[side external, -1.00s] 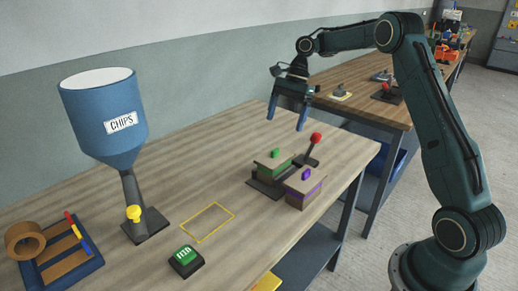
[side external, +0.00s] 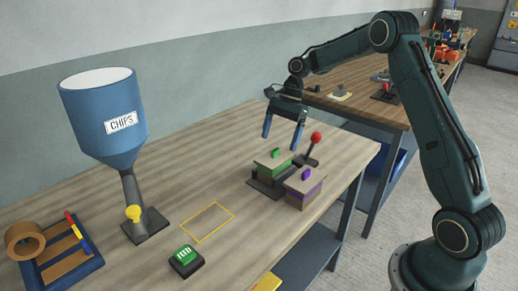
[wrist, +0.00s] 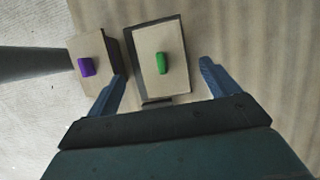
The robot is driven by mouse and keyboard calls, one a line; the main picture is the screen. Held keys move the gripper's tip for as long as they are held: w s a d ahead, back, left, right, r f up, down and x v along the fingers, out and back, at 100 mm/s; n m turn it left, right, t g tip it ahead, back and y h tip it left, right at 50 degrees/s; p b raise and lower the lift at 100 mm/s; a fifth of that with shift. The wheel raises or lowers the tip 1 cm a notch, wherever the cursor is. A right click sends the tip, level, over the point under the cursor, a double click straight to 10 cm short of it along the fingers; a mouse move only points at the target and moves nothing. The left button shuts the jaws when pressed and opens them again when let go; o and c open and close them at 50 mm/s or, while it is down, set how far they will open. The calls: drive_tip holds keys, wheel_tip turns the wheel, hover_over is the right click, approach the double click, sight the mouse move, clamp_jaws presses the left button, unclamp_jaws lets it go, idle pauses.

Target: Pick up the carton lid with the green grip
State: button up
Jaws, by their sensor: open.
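The carton lid with the green grip (side external: 265,161) lies on a carton with a green band, which stands on a dark base at the right part of the bench. In the wrist view the lid (wrist: 150,75) is tan, with its green grip (wrist: 160,63) standing up near the middle. My gripper (side external: 283,143) is open and empty, with its blue fingers pointing down just above the lid. In the wrist view the fingertips of my gripper (wrist: 163,70) lie on either side of the lid, apart from it.
A similar carton lid with a purple grip (side external: 305,179) sits close on the right. A lever with a red knob (side external: 316,137) rises just behind. A blue CHIPS hopper (side external: 104,115), a green button (side external: 186,258) and a yellow outline (side external: 208,222) are farther left. The bench between is clear.

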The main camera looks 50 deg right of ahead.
sight(276, 149)
drive_tip(key=shift+x, duration=2.45)
drive_tip(key=shift+w, duration=0.1)
drive_tip(key=c, duration=0.9)
